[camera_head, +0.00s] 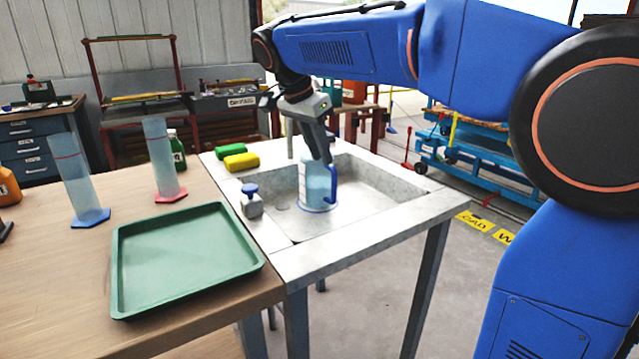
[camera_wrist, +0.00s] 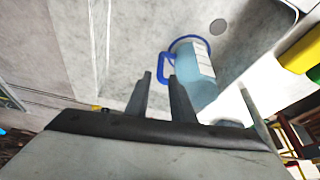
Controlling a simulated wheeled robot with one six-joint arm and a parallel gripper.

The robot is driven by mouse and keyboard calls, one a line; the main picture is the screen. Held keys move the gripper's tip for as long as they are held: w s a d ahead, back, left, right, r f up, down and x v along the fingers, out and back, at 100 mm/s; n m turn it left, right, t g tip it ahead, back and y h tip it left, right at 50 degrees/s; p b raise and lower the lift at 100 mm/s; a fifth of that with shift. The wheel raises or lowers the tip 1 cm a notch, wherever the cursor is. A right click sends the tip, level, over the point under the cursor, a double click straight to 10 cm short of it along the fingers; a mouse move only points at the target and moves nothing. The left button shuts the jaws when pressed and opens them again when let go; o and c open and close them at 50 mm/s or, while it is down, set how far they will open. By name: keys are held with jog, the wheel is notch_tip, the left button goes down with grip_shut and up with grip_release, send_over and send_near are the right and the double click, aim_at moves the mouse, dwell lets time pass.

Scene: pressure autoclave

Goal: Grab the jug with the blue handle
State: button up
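The jug (camera_head: 314,185) stands in the sink basin, clear with light blue liquid and a blue handle (camera_head: 332,184) on its right side. In the wrist view the jug (camera_wrist: 197,88) shows its blue rim and white label, with the handle (camera_wrist: 163,68) on its left. My gripper (camera_head: 326,160) points down over the jug in the head view and hides part of its top.
The sink (camera_head: 370,237) has raised walls around the jug. A green tray (camera_head: 185,262) and two tall cylinders (camera_head: 79,185) stand on the wooden table.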

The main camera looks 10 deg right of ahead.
send_over(333, 201)
jog(key=a, duration=0.2)
jog(key=f, duration=0.7)
jog(key=shift+s+d+f, duration=0.15)
jog(key=shift+s+d, duration=0.05)
jog(key=shift+s, duration=0.15)
jog(key=shift+w+x, duration=0.2)
jog(key=shift+x, duration=2.4)
jog(key=shift+d, duration=0.1)
grip_shut()
